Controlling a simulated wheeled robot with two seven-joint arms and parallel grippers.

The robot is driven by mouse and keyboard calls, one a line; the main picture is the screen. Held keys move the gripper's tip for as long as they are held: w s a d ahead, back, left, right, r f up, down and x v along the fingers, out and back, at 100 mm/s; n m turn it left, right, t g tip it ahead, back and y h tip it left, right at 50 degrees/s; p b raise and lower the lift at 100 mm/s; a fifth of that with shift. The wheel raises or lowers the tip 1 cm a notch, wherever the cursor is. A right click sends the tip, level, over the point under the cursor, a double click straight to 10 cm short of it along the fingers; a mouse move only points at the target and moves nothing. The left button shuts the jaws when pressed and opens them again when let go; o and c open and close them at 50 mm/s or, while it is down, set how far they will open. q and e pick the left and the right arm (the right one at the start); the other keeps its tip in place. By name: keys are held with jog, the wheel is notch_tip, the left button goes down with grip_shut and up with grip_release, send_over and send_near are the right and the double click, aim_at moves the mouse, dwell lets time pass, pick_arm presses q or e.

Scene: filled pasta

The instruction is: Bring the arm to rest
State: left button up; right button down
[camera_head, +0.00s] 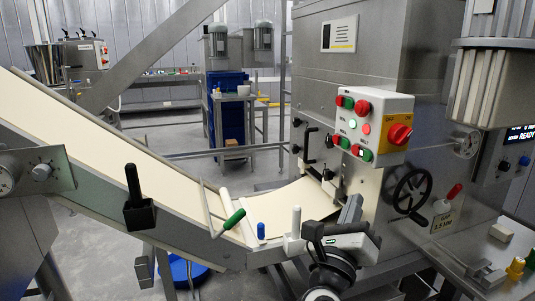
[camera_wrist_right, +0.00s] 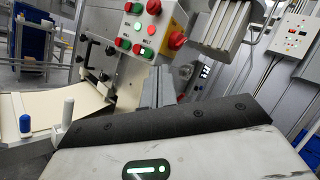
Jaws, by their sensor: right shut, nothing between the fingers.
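My right arm (camera_head: 332,272) comes up from the bottom of the head view. Its gripper (camera_head: 351,208) points up and is shut and empty, in front of the machine's steel front. In the right wrist view the grey fingers (camera_wrist_right: 166,86) stand together beyond the dark edge of the gripper body, with the button panel behind them. The fingers do not visibly hold anything. My left arm and gripper do not show in either view.
The button box (camera_head: 370,125) and black handwheel (camera_head: 411,192) are on the machine behind my gripper. A pale dough sheet (camera_head: 120,150) runs down the conveyor at left. A white-handled lever (camera_head: 295,228) and blue knob (camera_head: 261,231) stand close left. Small parts lie on the right ledge (camera_head: 463,262).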

jog(key=d+n+t+y, duration=0.1)
jog(key=d+n+t, duration=0.3)
jog(key=d+n, duration=0.7)
jog(key=s+a+f+n+g+y, duration=0.4)
jog(key=s+a+f+n+y, duration=0.15)
jog(key=f+n+y, duration=0.5)
jog(key=s+a+f+n+g+y, duration=0.3)
jog(key=s+a+f+n+y, duration=0.35)
jog(key=n, duration=0.65)
jog(key=s+d+f+n+g+h, duration=0.2)
jog(key=s+d+f+n+g, duration=0.15)
jog(key=s+f, duration=0.3)
jog(key=s+d+f+n+g+h, duration=0.2)
jog(key=s+d+f+n+g, duration=0.15)
jog(key=s+f, duration=0.35)
pick_arm(q)
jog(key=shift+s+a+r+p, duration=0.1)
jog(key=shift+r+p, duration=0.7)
jog(key=shift+p, duration=0.25)
pick_arm(e)
jog(key=w+a+r+m+t, duration=0.1)
jog(key=w+a+r+m, duration=0.1)
jog(key=a+m, duration=0.3)
jog(key=shift+w+a, duration=0.35)
jog(key=shift+a, duration=0.85)
